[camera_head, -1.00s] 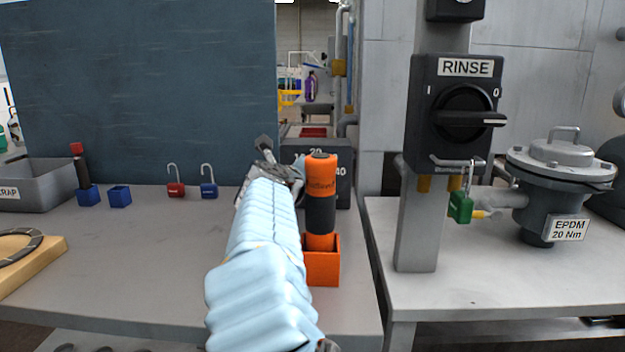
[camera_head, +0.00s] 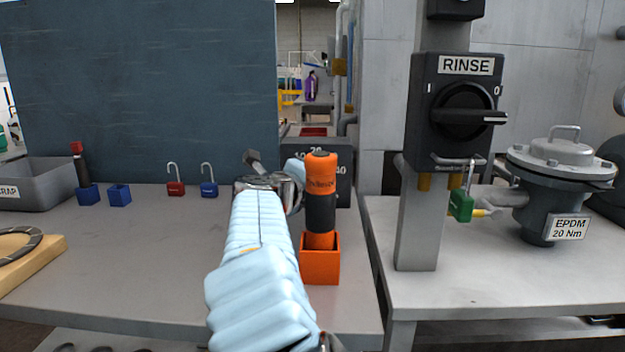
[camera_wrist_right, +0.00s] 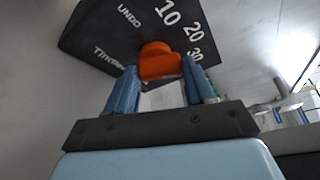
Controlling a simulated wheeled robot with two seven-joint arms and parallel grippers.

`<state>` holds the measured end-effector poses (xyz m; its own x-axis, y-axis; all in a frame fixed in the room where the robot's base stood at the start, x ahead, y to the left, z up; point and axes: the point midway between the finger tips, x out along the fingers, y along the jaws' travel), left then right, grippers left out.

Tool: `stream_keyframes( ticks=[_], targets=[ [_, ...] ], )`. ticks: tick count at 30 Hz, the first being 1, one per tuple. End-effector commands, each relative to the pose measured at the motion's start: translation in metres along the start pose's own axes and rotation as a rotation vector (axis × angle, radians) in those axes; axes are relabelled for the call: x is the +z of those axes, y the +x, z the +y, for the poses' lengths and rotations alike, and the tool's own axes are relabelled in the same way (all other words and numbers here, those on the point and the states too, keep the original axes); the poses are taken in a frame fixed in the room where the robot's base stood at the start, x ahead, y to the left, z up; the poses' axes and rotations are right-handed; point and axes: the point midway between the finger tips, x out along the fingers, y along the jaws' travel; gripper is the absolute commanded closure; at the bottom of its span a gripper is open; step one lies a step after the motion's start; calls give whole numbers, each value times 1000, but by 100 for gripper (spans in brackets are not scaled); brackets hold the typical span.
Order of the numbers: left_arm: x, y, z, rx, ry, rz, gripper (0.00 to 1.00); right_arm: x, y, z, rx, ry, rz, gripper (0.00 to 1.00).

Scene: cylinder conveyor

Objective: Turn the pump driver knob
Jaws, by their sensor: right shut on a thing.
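The pump driver box (camera_wrist_right: 90,35) is dark with white dial marks, among them UNDO, 10, 20 and 30, in the right wrist view. Its orange knob (camera_wrist_right: 158,58) sits between the fingertips of my right gripper (camera_wrist_right: 160,76), which is shut on it. In the head view the dark box (camera_head: 343,175) stands at the back of the bench, partly hidden by my right wrist and an orange-and-black tool. The knob is hidden there. My left gripper is not in view.
An orange-and-black tool (camera_head: 321,210) stands upright in an orange holder (camera_head: 320,270) just right of my forearm. Red (camera_head: 176,189) and blue (camera_head: 209,190) padlocks and a grey scrap bin (camera_head: 40,190) are at left. A RINSE switch (camera_head: 465,115) is on a post at right.

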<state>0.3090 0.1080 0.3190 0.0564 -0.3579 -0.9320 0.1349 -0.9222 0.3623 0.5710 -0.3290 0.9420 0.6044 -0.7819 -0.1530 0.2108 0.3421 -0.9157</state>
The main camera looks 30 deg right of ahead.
Motion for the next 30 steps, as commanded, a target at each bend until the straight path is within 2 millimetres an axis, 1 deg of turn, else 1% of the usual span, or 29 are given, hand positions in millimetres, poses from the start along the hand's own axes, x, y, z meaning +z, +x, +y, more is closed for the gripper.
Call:
stream_keyframes(
  ticks=[9,15,21,30],
  targets=[
    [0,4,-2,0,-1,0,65,1,0,3,-81,-199,-1,77],
    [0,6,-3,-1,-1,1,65,1,-1,4,-112,-274,-1,77],
    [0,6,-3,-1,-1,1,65,1,-1,4,-125,-307,-1,77],
    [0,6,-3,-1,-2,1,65,1,-1,4,-126,-312,-1,77]
  ],
)
